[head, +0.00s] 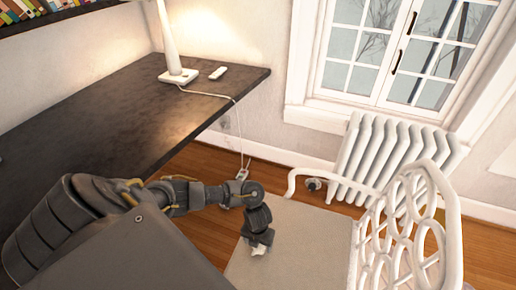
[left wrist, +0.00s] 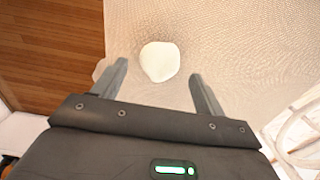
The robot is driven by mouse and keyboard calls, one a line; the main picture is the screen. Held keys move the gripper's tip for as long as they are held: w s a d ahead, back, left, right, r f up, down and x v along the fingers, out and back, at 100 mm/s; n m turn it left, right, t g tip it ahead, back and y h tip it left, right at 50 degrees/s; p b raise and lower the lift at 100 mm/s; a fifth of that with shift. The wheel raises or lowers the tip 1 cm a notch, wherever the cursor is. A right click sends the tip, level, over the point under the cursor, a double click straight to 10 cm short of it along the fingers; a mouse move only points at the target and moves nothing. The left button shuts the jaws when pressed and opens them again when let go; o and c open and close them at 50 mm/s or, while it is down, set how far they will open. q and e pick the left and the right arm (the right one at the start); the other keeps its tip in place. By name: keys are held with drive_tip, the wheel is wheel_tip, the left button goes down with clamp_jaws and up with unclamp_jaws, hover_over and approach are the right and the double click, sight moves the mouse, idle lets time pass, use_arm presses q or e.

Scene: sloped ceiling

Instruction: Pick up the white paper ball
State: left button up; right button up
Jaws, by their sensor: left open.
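The white paper ball (left wrist: 160,61) lies on the light grey woven chair seat (left wrist: 235,35), near the seat's edge. In the left wrist view it sits between and slightly beyond the tips of my open left gripper (left wrist: 159,72), with a gap to each finger. In the head view my left gripper (head: 260,243) points down over the seat (head: 310,235), and a small part of the white ball (head: 258,251) shows beneath it, the rest hidden. My right gripper is not in view.
The white chair's lattice back (head: 413,235) and armrest (head: 310,171) stand right of my arm. A dark desk (head: 120,105) with a lamp (head: 178,76) is at the left. A white radiator (head: 395,160) stands under the window. A cord hangs from the desk.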

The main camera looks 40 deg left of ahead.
use_arm(q)
wheel_tip(320, 180, down, 4)
drive_tip(key=shift+w+b, duration=0.15)
drive_tip(key=shift+b, duration=0.25)
drive_tip(key=c, duration=0.9)
